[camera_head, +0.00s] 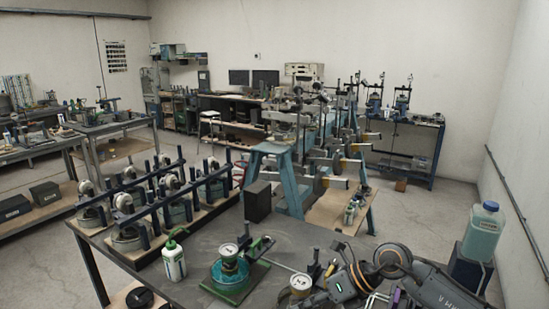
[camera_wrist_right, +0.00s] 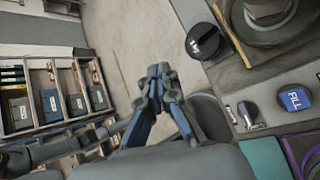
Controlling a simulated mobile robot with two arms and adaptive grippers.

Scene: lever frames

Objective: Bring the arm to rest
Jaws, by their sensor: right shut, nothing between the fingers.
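My right gripper (camera_wrist_right: 158,72) is shut and empty in the right wrist view. Its fingertips meet over open floor, left of the bench edge and apart from everything around them. In the head view my dark grey right arm (camera_head: 432,288) comes in at the lower right and reaches over the right end of the near bench (camera_head: 215,285). Its fingers are hard to make out there among the dark fittings. My left gripper is not in view.
A white bottle (camera_head: 174,262) and a green-based device (camera_head: 230,278) stand on the bench. A bluish jug (camera_head: 484,232) stands at right. The wrist view shows a black knob (camera_wrist_right: 203,42), a blue FILL cap (camera_wrist_right: 295,98) and shelves (camera_wrist_right: 45,100) with boxes.

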